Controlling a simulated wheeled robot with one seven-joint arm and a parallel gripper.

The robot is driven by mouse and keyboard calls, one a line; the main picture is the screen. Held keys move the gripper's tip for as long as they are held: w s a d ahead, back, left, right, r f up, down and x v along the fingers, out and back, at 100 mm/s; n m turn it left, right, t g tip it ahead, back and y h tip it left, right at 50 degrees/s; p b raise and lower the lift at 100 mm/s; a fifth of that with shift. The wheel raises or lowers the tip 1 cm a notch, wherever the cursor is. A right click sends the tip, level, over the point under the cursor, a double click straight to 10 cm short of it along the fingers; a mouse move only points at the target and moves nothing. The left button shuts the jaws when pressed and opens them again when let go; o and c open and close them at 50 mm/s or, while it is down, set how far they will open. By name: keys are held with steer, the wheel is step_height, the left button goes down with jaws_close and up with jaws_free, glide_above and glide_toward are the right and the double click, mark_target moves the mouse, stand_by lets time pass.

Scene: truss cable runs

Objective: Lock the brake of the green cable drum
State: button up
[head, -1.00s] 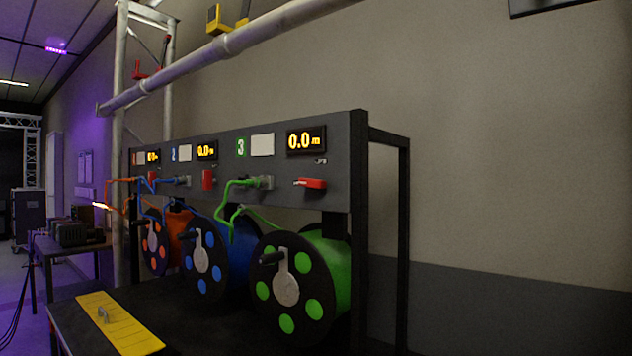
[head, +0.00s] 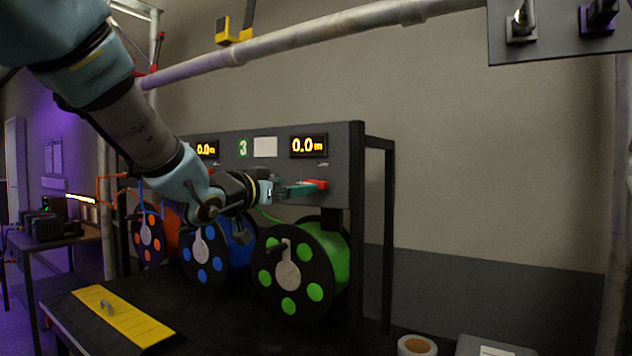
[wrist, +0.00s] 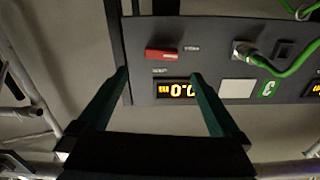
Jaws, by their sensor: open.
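The green cable drum (head: 330,262) sits rightmost under the dark panel, with green dots and a grey crank on its black face. Its red brake lever (head: 319,184) lies flat on the panel, below the 0.0 m display. My gripper (head: 312,188) is open at the lever, partly covering it in the head view. In the wrist view the panel looks upside down. There the whole red lever (wrist: 165,54) shows just beyond and between the two fingertips of my gripper (wrist: 160,75). I cannot tell whether they touch it.
The blue drum (head: 239,242) and orange drum (head: 173,225) stand to the left, partly behind my arm. A green cable (wrist: 285,67) plugs into the panel beside the lever. A yellow plate (head: 122,318) lies on the bench. A metal pipe (head: 300,45) runs above.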

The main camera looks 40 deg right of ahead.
steer(key=p+x, duration=0.3)
steer(key=x, duration=0.6)
steer(key=c, duration=1.3)
steer(key=shift+f+b, duration=0.15)
steer(key=shift+b, duration=0.25)
steer(key=shift+s+m+b, duration=0.15)
steer(key=shift+m+b, duration=4)
steer(key=shift+b, duration=0.25)
steer(key=shift+s+m+b, duration=0.1)
steer(key=shift+m+b, duration=4.05)
steer(key=shift+b, duration=0.2)
